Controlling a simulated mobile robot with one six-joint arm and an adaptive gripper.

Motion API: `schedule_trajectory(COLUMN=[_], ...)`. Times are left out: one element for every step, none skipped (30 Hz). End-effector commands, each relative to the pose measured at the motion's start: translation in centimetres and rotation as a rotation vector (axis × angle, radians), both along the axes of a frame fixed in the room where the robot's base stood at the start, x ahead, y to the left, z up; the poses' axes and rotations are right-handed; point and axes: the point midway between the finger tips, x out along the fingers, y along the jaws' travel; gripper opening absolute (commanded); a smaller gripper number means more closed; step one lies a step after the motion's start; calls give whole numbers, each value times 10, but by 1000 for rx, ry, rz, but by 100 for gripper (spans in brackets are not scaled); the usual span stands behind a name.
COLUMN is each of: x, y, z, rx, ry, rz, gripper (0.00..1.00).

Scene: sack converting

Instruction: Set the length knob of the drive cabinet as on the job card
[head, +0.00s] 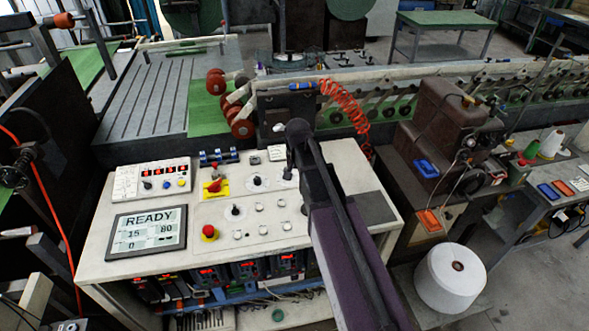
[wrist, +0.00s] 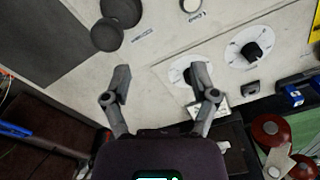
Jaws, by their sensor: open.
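The drive cabinet (head: 130,247) has a pale sloping top with a screen (head: 147,231) reading READY, 15, 80 and 0. A black knob on a round white dial (head: 257,182) shows clearly in the wrist view (wrist: 252,50). A second white dial (wrist: 177,75) lies partly behind my right finger, and its knob is mostly hidden. The labels are too small to tell which knob is length. I cannot identify the job card.
A red stop button (head: 209,232) and a red switch on a yellow plate (head: 215,188) are left of the dials. A white switch box (head: 153,180) stands at the back left. Dark round knobs (wrist: 107,35) are near the gripper. Red rollers (head: 242,128) lie behind the cabinet.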

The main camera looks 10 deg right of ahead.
Motion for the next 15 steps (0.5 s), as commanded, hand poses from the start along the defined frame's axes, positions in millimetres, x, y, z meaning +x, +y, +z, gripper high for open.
schedule_trajectory(x=[-11,-15,-20,-24,-28,-33,-37,-41,-46,-50,-54,-59,-63,-67,-72], y=[0,0,0,0,1,1,1,1,1,1,1,1,1,1,1], z=[-5,-6,-8,-9,-10,-12,-14,-15,-17,-19,-20,-22,-24,-25,-28], rx=[-1,-3,-2,-4,-4,-5,-6,-6,-7,-7,-8,-9,-10,-10,-10], ry=[0,0,1,1,1,2,3,3,4,4,4,5,5,6,7], rz=[18,30,46,57,70,85,97,108,123,135,146,161,173,184,199], gripper=[76,76,76,76,76,76,76,76,76,76,76,76,76,76,76])
